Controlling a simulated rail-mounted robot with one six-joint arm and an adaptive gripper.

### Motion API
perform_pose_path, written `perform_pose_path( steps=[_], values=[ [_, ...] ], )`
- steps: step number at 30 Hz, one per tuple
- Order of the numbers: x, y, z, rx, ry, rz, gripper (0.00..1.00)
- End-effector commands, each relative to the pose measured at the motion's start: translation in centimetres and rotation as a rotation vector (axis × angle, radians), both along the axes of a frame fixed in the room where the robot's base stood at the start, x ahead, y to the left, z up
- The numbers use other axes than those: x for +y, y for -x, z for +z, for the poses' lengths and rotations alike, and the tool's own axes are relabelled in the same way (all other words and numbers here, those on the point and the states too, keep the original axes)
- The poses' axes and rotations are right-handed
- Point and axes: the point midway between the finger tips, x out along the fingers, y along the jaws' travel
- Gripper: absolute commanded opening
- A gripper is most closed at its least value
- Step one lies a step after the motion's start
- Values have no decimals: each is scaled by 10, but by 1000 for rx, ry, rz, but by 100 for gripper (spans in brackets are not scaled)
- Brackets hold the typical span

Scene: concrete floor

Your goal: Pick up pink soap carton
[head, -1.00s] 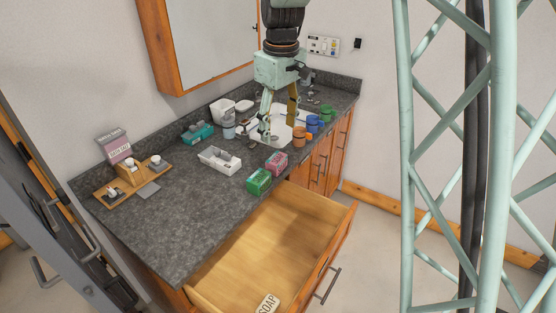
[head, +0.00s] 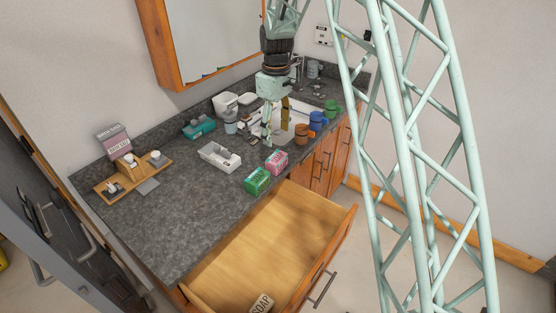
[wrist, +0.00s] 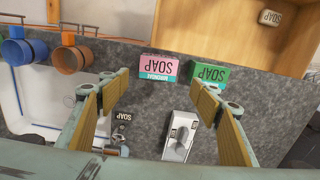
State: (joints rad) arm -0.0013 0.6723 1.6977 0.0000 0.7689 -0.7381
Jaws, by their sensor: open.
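The pink soap carton (head: 277,161) stands on the dark counter near its front edge, just right of the green soap carton (head: 257,181). In the wrist view the pink carton (wrist: 158,68) shows its "SOAP" label upside down, with a teal band, beyond the fingertips and between their lines. The green carton (wrist: 209,76) is close beside it, near the right fingertip. My gripper (head: 276,125) is open and empty above the counter, behind the pink carton in the head view. Its two fingers (wrist: 166,86) are spread wide in the wrist view.
An open, wooden drawer (head: 270,245) juts out below the counter and holds a soap block (head: 262,303). Orange (head: 302,132) and blue mugs (head: 317,121) stand right, by the sink.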

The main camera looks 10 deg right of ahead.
Motion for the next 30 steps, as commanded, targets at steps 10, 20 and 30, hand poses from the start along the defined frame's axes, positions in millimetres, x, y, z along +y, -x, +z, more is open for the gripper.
perform_pose_path(
  steps=[10, 20, 30],
  values=[
    [0, -3, -5, 3, 0, 6, 58],
    [0, -3, -12, 4, 0, 6, 58],
    [0, -2, -51, 6, 0, 6, 58]
  ],
)
